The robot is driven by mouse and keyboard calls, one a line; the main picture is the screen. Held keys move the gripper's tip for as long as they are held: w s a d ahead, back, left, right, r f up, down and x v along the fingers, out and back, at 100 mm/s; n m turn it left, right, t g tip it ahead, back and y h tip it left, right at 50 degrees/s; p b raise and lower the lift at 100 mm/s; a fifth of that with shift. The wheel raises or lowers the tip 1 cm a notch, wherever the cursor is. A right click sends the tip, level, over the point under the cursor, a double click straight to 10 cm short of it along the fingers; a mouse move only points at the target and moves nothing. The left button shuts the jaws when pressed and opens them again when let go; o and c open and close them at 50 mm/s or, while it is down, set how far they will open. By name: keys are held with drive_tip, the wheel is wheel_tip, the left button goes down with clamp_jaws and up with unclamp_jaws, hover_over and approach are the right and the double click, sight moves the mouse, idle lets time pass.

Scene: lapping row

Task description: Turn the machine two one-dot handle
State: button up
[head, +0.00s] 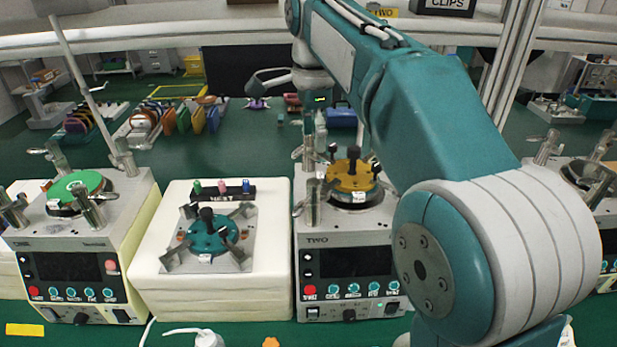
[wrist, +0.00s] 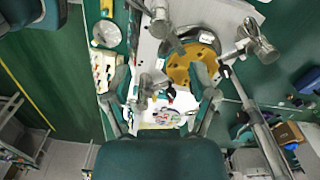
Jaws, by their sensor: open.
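I cannot make out dots on any handle. My gripper (wrist: 161,82) has its fingers apart, with no object held between them.
A similar machine with a green plate (head: 75,186) stands at left, and another (head: 590,175) at far right, partly behind my arm. A pale block (head: 210,285) carrying a teal fixture (head: 207,237) stands close left of machine two. A white bottle (head: 208,339) is at the front.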

sight(313, 182)
wheel_tip(313, 182, down, 11)
drive_tip(key=shift+r, duration=0.1)
idle(0.4)
clamp_jaws()
